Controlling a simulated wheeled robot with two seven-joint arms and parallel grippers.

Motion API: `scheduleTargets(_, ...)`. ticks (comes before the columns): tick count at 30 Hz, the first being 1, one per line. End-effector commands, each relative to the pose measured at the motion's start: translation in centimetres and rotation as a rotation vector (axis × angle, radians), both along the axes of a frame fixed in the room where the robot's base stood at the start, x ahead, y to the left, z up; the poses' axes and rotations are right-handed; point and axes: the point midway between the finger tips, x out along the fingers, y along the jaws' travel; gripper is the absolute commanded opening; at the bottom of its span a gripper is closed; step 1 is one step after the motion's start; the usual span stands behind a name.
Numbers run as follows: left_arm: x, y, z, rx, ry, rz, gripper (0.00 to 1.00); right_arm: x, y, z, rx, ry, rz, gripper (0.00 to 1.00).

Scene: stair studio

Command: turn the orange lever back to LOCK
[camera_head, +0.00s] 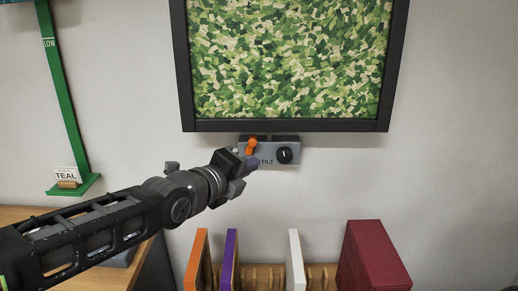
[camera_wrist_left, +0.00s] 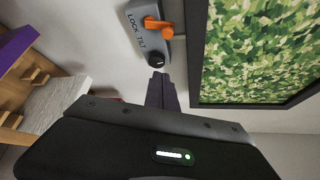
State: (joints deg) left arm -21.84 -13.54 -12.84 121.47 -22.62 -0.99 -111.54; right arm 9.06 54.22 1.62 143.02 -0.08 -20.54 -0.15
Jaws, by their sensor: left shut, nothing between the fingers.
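The orange lever (camera_head: 252,144) is on a small grey panel (camera_head: 270,150) under the framed picture. It also shows in the left wrist view (camera_wrist_left: 158,27), where its handle points towards the frame, away from the lettering. LOCK and TILT are printed along the panel (camera_wrist_left: 137,17); in the head view my gripper covers LOCK. My left gripper (camera_head: 252,164) is shut and empty, in front of the panel just below the lever. In the left wrist view its closed fingers (camera_wrist_left: 160,88) point at the panel near the black knob, apart from the lever. My right gripper is not in view.
A black knob (camera_head: 284,155) sits right of the lever, also seen in the wrist view (camera_wrist_left: 156,60). The black picture frame (camera_head: 290,126) is close above. Several upright books, including a dark red one (camera_head: 374,258), stand below. A green post (camera_head: 62,100) is at left.

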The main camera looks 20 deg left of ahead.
Motion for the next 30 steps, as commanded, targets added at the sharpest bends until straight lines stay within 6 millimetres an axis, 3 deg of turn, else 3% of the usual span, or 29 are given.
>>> scheduleTargets(14, 0.9, -0.3, -0.3, -0.004, 0.003, -0.001, 0.00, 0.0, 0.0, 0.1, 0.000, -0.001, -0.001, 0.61)
scheduleTargets(20, 3.5, -1.2, -0.7, -0.001, 0.005, -0.002, 0.00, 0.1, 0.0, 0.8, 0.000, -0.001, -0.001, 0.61)
scheduleTargets(30, 9.8, -2.8, -2.1, 0.000, 0.006, 0.000, 0.00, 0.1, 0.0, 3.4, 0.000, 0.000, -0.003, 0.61)
